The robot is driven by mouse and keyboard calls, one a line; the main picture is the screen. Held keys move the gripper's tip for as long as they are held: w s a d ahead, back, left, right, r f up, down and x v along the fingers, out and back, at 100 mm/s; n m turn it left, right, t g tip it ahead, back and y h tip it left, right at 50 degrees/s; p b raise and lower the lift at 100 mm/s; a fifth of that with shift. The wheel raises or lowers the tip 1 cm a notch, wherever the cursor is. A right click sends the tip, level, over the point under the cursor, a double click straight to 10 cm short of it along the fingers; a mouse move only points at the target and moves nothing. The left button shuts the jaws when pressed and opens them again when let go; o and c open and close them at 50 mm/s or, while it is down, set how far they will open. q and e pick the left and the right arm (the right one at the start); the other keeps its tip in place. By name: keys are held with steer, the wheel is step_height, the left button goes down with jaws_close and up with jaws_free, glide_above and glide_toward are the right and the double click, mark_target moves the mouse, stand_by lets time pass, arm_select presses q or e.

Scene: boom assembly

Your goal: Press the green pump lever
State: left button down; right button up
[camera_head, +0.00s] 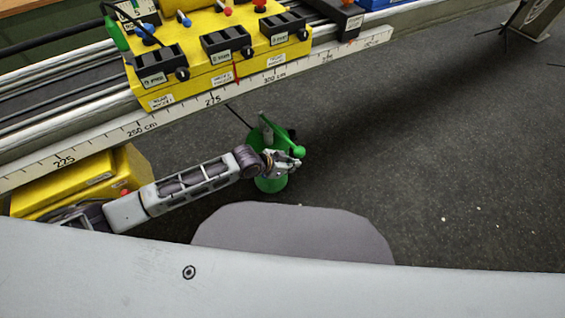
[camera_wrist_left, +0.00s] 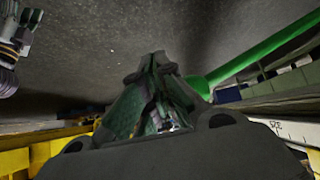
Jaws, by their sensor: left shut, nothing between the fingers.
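The green pump (camera_head: 270,184) stands on the dark floor in front of the ruler rail in the head view. Its green lever (camera_head: 281,133) slants up, with a round green knob at the right end. My left gripper (camera_head: 294,163) is shut and empty, right at the lever's knob and over the pump body. In the left wrist view, the shut fingers (camera_wrist_left: 152,62) point up the picture, and the green lever (camera_wrist_left: 262,50) runs diagonally just to their right. I cannot tell whether the fingers touch it.
A yellow box (camera_head: 205,87) with several black units and coloured knobs sits on the rail behind. The ruler (camera_head: 180,112) runs along the rail's front edge. Another yellow box (camera_head: 65,187) lies at left under my left arm. The dark floor at right is mostly clear.

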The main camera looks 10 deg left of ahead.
arm_select(q)
steer(key=v, duration=0.6)
steer(key=shift+r, duration=0.25)
steer(key=shift+w+d, duration=0.1)
steer(key=shift+d, duration=0.05)
stand_by(0.8)
